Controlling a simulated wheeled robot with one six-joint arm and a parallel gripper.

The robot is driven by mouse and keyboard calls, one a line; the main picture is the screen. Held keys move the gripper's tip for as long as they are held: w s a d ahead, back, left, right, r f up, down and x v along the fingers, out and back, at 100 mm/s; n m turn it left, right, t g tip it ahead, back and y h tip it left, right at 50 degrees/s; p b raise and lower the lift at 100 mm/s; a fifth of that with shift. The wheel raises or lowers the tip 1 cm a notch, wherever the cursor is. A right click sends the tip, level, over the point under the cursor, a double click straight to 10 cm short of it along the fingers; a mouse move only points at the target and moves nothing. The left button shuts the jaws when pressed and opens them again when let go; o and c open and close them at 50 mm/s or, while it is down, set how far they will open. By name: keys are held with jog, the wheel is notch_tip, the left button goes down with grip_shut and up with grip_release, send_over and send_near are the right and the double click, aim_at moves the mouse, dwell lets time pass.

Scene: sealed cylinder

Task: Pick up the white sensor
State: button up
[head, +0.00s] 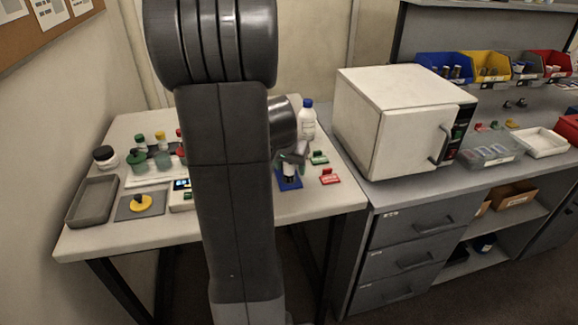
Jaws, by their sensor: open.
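A small upright piece with a white part and a dark part (290,171) stands on a blue base (288,184) near the right side of the white table. It may be the white sensor, but it is too small and too covered to be sure. My gripper (293,157) is open, just above and around the top of this piece. Whether the fingers touch it cannot be told. My dark arm hides the middle of the table.
A white bottle with a blue cap (307,120) stands just behind my gripper. A green piece (319,158) and a red piece (329,176) lie to its right. A grey tray (92,200) is at the left. A white oven-like box (395,120) stands on the right bench.

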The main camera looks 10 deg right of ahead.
jog(key=c, duration=1.1)
jog(key=shift+c, duration=0.2)
jog(key=shift+r, duration=0.1)
